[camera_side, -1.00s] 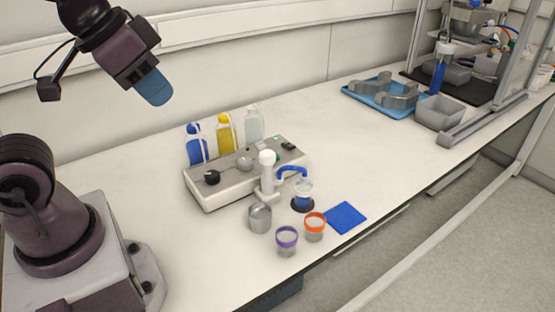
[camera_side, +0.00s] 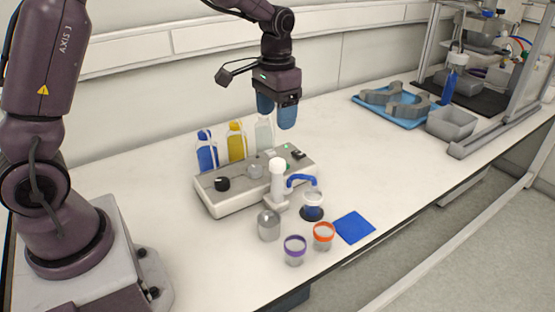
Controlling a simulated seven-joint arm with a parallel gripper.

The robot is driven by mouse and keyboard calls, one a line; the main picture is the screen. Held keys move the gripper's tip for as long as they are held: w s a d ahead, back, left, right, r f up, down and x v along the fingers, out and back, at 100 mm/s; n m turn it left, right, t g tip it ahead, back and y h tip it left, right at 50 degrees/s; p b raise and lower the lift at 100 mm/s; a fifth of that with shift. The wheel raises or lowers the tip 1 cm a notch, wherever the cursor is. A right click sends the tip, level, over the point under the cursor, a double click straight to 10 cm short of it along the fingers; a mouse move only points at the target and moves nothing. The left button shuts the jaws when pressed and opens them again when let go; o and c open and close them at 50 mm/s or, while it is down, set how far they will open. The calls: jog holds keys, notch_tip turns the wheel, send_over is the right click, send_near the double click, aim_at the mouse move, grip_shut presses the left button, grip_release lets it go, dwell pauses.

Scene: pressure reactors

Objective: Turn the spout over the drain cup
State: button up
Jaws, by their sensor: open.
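A blue curved spout (camera_side: 302,181) sticks out to the right from a white upright column (camera_side: 278,184) at the front of a grey bench unit (camera_side: 225,202). Its tip is above a clear vessel with blue in it (camera_side: 313,203), on a dark round base. A grey metal cup (camera_side: 268,225), a purple-rimmed cup (camera_side: 295,251) and an orange-rimmed cup (camera_side: 323,236) stand in front. I cannot tell which is the drain cup. My gripper (camera_side: 276,111) points down with blue fingers apart and empty, in the air above and behind the column.
Blue, yellow and clear bottles (camera_side: 236,143) stand behind the unit, left of my gripper. A blue square pad (camera_side: 354,227) lies right of the cups. A blue tray with grey parts (camera_side: 409,119) and a grey bin (camera_side: 452,122) are at the back right. The middle right of the bench is clear.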

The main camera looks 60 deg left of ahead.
aim_at(277, 161)
jog(key=f, duration=1.2)
jog(key=shift+w, duration=0.2)
grip_shut()
